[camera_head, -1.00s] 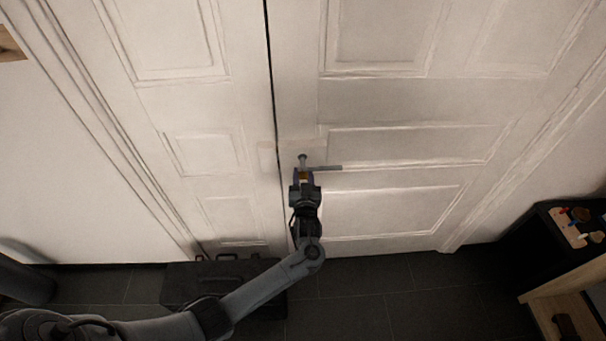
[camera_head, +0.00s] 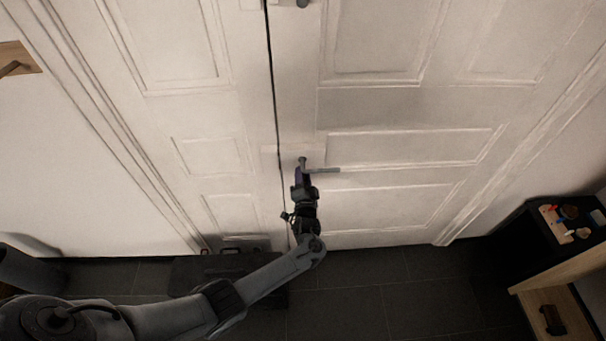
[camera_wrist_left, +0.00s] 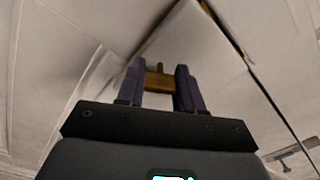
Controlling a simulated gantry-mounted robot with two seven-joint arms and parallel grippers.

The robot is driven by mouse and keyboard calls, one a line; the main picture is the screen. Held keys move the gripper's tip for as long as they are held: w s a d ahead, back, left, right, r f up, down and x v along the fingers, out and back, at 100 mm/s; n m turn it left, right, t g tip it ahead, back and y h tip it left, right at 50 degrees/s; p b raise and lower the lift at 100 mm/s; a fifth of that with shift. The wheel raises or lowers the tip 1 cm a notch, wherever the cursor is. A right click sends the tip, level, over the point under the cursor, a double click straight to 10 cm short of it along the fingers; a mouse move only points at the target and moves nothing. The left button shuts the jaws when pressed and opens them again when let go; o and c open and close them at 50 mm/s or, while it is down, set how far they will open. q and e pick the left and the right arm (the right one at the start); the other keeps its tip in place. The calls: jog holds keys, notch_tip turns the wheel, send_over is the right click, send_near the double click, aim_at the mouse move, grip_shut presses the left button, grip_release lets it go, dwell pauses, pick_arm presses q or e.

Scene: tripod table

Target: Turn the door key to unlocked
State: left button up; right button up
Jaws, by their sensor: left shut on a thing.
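The white double door (camera_head: 400,110) fills most of the head view, with a dark vertical gap between its leaves. A grey lever handle (camera_head: 325,170) sits just right of that gap. My left gripper (camera_head: 302,176) is at the door just below the handle. In the left wrist view, the purple fingers of my left gripper (camera_wrist_left: 160,85) are shut on a brass-coloured key (camera_wrist_left: 159,81). The key's far end and the lock are hidden. In the head view the fingers cover the key. My right gripper is not in view.
A dark case (camera_head: 225,270) lies on the dark tiled floor (camera_head: 400,295) by the door's foot, partly behind my left arm. A dark cabinet (camera_head: 530,235) with small coloured items stands at the right. A wooden rack (camera_head: 18,60) is on the left wall.

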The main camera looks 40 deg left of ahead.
pick_arm(q)
jog(key=m+p, duration=0.1)
jog(key=m, duration=0.2)
jog(key=shift+m+p, duration=0.35)
jog(key=shift+m, duration=1.05)
jog(key=o, duration=1)
jog(key=shift+o, duration=0.2)
jog(key=shift+r, duration=0.1)
